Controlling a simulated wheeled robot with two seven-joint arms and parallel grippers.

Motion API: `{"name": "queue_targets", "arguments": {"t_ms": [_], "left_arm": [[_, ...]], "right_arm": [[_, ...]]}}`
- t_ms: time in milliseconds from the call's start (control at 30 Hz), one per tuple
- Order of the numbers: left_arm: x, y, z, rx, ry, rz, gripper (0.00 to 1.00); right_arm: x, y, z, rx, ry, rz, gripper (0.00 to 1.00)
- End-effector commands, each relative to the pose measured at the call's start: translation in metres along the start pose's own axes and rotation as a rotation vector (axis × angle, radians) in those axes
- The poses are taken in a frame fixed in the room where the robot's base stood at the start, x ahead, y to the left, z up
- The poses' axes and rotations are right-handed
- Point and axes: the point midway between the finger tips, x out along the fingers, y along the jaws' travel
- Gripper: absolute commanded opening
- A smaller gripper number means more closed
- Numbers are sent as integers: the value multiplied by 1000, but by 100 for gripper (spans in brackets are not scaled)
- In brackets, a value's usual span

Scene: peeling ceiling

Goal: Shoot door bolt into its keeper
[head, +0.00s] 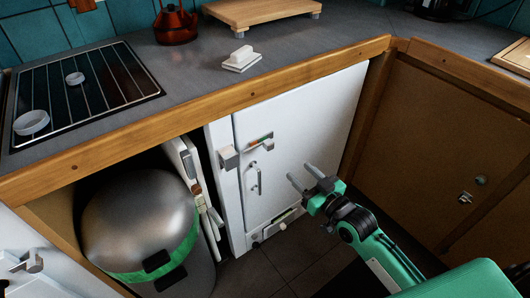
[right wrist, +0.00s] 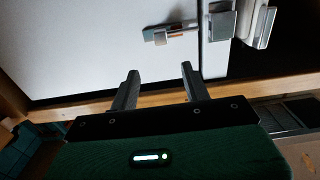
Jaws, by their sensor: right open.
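The white door (head: 300,140) stands under the counter and looks shut. Its bolt (head: 260,141) is a small metal slide with a red and green mark, near the door's upper left. The block-like metal keeper (head: 229,158) sits on the white frame left of it, with a small gap between them. In the right wrist view the bolt (right wrist: 171,32) lies left of the keeper (right wrist: 222,22). My right gripper (head: 305,179) is open and empty, right of and below the bolt in the head view, apart from it. Its two fingers (right wrist: 158,88) show in the wrist view. My left gripper is out of view.
A vertical door handle (head: 255,178) is below the bolt. A wooden counter edge (head: 300,75) overhangs the door. Left of it are an open white panel (head: 190,170) and a round metal bin (head: 140,225). A brown cabinet (head: 430,150) closes off the right.

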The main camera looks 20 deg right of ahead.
Motion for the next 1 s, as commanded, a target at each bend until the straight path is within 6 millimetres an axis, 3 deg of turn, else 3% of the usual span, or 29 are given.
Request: {"name": "queue_targets", "arguments": {"t_ms": [267, 800, 1000], "left_arm": [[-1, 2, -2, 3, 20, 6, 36], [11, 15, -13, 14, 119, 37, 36], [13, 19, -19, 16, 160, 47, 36]], "right_arm": [[20, -1, -5, 2, 11, -3, 47], [108, -2, -5, 2, 10, -3, 47], [130, -2, -4, 1, 9, -3, 47]]}}
